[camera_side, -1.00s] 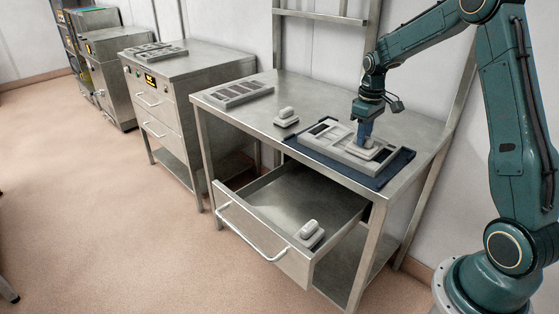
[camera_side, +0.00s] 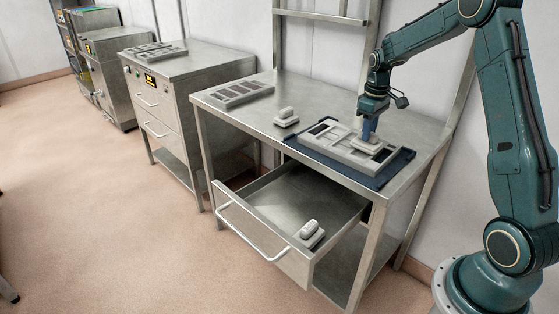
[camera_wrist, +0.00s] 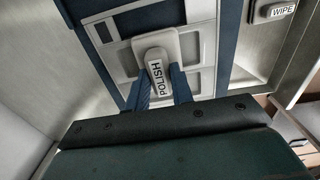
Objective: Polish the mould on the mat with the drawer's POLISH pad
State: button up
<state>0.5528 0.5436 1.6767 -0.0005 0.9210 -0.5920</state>
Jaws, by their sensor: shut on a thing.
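My gripper (camera_side: 369,134) is shut on the POLISH pad (camera_wrist: 157,75), a pale grey block with a handle labelled "POLISH". My blue fingers (camera_wrist: 160,88) grip its handle from both sides in the wrist view. The pad lies over the right part of the grey mould (camera_side: 328,137) and appears to touch it; the exact contact is hidden. The mould has several rectangular recesses and lies on the dark blue mat (camera_side: 382,180), and it also shows in the wrist view (camera_wrist: 104,35). The drawer (camera_side: 262,240) is open under the table, with a pad (camera_side: 311,230) inside.
Another pad (camera_side: 287,117) stands on the steel table (camera_side: 235,112), left of the mat. A second grey mould (camera_side: 240,92) lies at the table's left end. A pad labelled "WIPE" (camera_wrist: 272,12) shows at the wrist view's upper right. The cabinet (camera_side: 195,95) stands further left.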

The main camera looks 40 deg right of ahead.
jog(key=shift+d, duration=0.75)
jog(key=shift+d, duration=0.1)
jog(key=shift+d+f, duration=0.2)
jog(key=shift+d, duration=1.15)
jog(key=shift+w, duration=0.2)
jog(key=shift+w+a, duration=0.15)
jog(key=shift+w, duration=1.2)
jog(key=shift+w+r, duration=0.1)
jog(key=shift+w, duration=0.05)
jog(key=shift+w+r, duration=0.15)
jog(key=shift+w, duration=1.25)
